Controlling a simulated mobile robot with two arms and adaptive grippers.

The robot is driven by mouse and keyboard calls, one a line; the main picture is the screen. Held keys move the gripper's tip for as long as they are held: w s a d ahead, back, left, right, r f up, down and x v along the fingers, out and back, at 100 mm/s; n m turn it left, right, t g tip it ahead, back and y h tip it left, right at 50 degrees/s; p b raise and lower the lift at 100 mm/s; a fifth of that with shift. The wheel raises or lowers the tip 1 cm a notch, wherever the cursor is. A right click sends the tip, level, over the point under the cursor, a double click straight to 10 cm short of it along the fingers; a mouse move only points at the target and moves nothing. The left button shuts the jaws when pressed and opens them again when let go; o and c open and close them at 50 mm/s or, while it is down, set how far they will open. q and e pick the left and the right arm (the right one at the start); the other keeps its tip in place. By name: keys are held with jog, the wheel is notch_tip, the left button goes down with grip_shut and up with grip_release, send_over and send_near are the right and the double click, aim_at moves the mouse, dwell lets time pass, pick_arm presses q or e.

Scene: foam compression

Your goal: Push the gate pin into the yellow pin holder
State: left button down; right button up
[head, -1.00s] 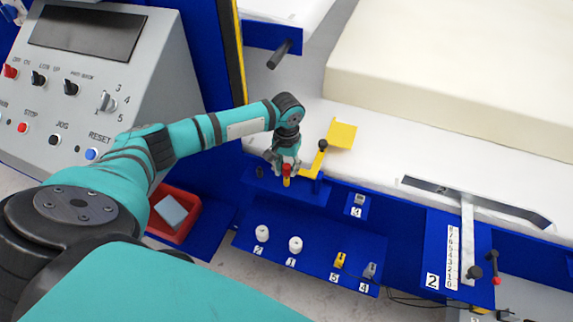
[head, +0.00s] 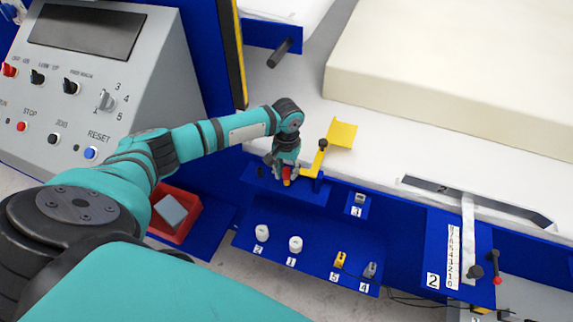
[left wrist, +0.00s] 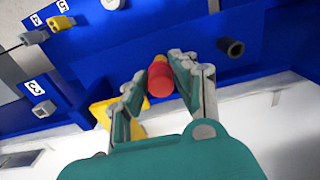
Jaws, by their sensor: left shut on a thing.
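The gate pin (head: 286,172) has a red head and stands at the yellow pin holder (head: 287,183) on the blue ledge. Only a little of the yellow shows below the red in the head view. My left gripper (head: 284,168) points down over the pin and is shut on its red head. In the left wrist view the red pin head (left wrist: 160,82) sits between the two fingers, with a bit of yellow holder (left wrist: 160,59) beyond it. How deep the pin sits is hidden. My right gripper is out of view.
A yellow bent gate plate (head: 341,134) with a black knob (head: 323,144) is just right of the gripper. A dark round peg (left wrist: 231,47) sits on the ledge nearby. Below are white spools (head: 295,244) and small connectors (head: 340,260). A red bin (head: 184,232) is at left.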

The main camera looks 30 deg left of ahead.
aim_at(287, 170)
pick_arm(q)
jog(key=shift+f, duration=0.1)
jog(key=c, duration=1)
grip_release()
jog(key=shift+o, duration=0.2)
jog(key=shift+r+p, duration=3)
jog(key=shift+p, duration=0.8)
